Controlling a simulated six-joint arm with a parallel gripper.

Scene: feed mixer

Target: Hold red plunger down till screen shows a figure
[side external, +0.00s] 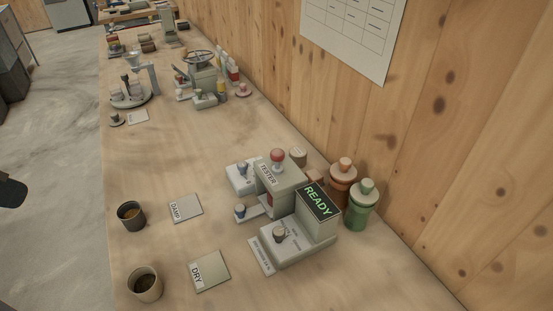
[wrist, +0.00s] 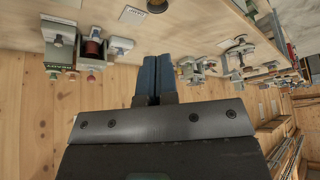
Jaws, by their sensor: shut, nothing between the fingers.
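The red plunger (side external: 277,157) stands up on top of the grey box labelled TESTER (side external: 280,186) in the side view. The screen (side external: 318,201) beside it reads READY in green letters, with no figure on it. My gripper (wrist: 156,60) shows in the wrist view with its two blue fingers together and nothing between them. It is apart from the tester. A dark shape at the left edge of the side view is too cut off to identify.
Two dark cups (side external: 131,216) (side external: 144,284) stand by the cards DAMP (side external: 186,208) and DRY (side external: 209,271). An orange jar (side external: 343,181) and a green jar (side external: 361,206) stand by the wooden wall. Other devices (side external: 201,75) stand farther back. The bench between is clear.

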